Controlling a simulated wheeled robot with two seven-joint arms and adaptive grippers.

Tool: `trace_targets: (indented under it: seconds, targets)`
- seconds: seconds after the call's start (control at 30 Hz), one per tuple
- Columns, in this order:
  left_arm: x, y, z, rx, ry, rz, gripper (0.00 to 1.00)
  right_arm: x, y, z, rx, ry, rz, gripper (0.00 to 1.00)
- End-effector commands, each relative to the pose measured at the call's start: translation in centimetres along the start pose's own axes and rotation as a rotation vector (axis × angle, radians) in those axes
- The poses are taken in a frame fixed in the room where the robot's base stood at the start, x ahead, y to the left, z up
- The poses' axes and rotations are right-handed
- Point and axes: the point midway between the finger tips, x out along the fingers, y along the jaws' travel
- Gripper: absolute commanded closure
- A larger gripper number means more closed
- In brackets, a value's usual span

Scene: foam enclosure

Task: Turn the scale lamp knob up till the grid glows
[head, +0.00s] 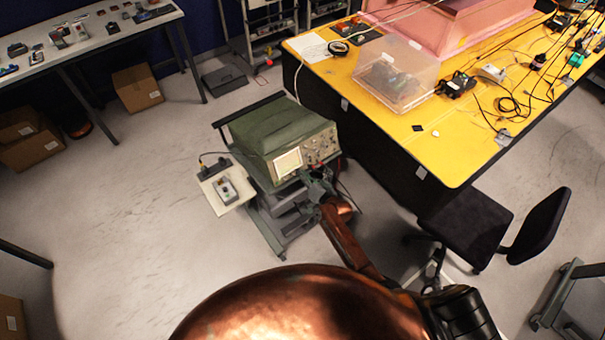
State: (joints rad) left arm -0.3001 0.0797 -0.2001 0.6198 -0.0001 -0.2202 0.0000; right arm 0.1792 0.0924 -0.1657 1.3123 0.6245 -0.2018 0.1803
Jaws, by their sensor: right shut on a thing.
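A green oscilloscope (272,137) stands on a grey cart in the middle of the head view, its front face turned toward me. Its small screen (288,163) looks pale and lit; grid lines are too small to make out. Knobs (322,146) sit on the panel to the right of the screen. My right gripper (314,176) is at the lower part of the front panel, just right of the screen, and is shut on a small knob. The gripper's fingers hide that knob. My left gripper is not in view.
A small side shelf (226,189) with a grey box sticks out left of the cart. A yellow table (430,120) with a clear plastic bin (395,73) and cables stands to the right. A black chair (468,222) stands at the lower right. The floor left of the cart is clear.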

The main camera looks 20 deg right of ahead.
Motion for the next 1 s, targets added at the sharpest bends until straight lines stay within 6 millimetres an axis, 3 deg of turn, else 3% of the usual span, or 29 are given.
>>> trace_targets:
  seconds: [0.6,1.0]
  targets:
    - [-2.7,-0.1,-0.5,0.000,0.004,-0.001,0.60,0.0,-0.2,-0.2,0.542,-0.015,0.029,1.00]
    - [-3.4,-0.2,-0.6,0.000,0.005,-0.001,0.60,0.0,-0.1,-0.1,0.713,-0.019,0.039,1.00]
